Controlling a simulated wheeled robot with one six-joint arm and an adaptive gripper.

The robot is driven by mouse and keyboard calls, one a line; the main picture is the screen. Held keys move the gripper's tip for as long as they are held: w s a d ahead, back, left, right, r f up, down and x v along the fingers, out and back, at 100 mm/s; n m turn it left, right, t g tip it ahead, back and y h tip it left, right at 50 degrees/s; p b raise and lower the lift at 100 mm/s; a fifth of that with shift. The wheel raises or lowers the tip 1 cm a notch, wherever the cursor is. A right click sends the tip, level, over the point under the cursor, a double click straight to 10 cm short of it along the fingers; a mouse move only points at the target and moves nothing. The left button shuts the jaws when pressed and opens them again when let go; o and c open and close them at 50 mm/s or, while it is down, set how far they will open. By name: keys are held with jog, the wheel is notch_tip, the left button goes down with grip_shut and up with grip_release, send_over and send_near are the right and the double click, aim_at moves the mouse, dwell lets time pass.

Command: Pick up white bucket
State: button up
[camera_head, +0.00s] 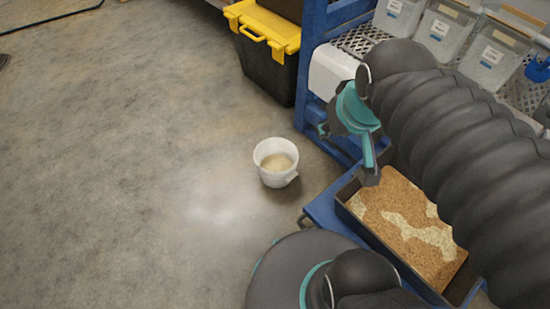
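The white bucket (275,176) stands upright on the grey floor near the middle of the view. It holds some pale, grainy material, and a small tab shows at its lower right side. My gripper (347,153), dark with teal parts, is up and to the right of the bucket, apart from it. Its two fingers look spread, one toward the left and one pointing down, with nothing seen between them. Part of the gripper is hidden behind my arm.
A dark tray (352,214) of brown and pale granules sits on a blue platform (321,211) right of the bucket. A blue rack (312,62) with clear bins (447,31) stands behind. A black box with yellow lid (268,73) is at the back. The floor left is clear.

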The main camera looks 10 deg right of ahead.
jog(key=w+f+n+g, duration=0.1)
jog(key=w+f+n, duration=0.45)
jog(key=w, duration=0.35)
jog(key=n+g+b, duration=0.2)
jog(key=n+g, duration=0.2)
jog(key=n, duration=1.4)
send_over(289, 170)
notch_tip(289, 170, down, 33)
notch_tip(289, 170, down, 9)
jog(key=shift+w+f+b, duration=0.1)
jog(key=shift+b, duration=0.3)
jog(key=shift+w+d+f, duration=0.1)
jog(key=shift+f, duration=1.25)
jog(key=shift+w+f, duration=0.1)
jog(key=shift+f, duration=1.2)
grip_shut()
